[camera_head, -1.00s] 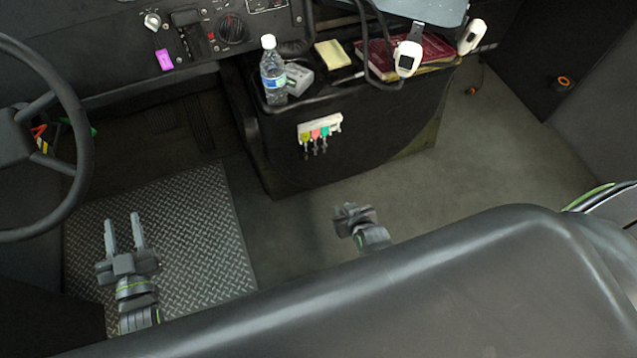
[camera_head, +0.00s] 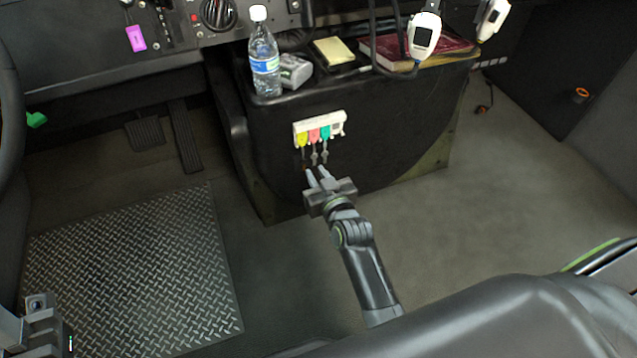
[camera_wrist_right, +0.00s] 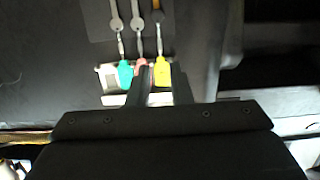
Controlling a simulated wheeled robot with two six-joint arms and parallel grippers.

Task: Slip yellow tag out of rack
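The white rack (camera_head: 322,125) is on the dark front face of the console. It carries a yellow tag (camera_head: 303,141), a pink tag (camera_head: 314,136) and a teal tag (camera_head: 326,133) with keys hanging below. My right gripper (camera_head: 316,175) is open, its fingertips just below the tags in the head view. In the right wrist view the yellow tag (camera_wrist_right: 162,73) shows between the two fingers (camera_wrist_right: 163,85); the pink tag (camera_wrist_right: 143,64) is partly hidden by one finger. I cannot tell whether they touch. Part of my left gripper (camera_head: 40,325) shows at the lower left, its fingers not visible.
On the console top stand a water bottle (camera_head: 264,55), a grey device (camera_head: 294,71), a yellow notepad (camera_head: 334,50) and a red book (camera_head: 440,45). A handset (camera_head: 425,36) hangs above. A seat back (camera_head: 480,315) fills the lower right. The floor before the console is clear.

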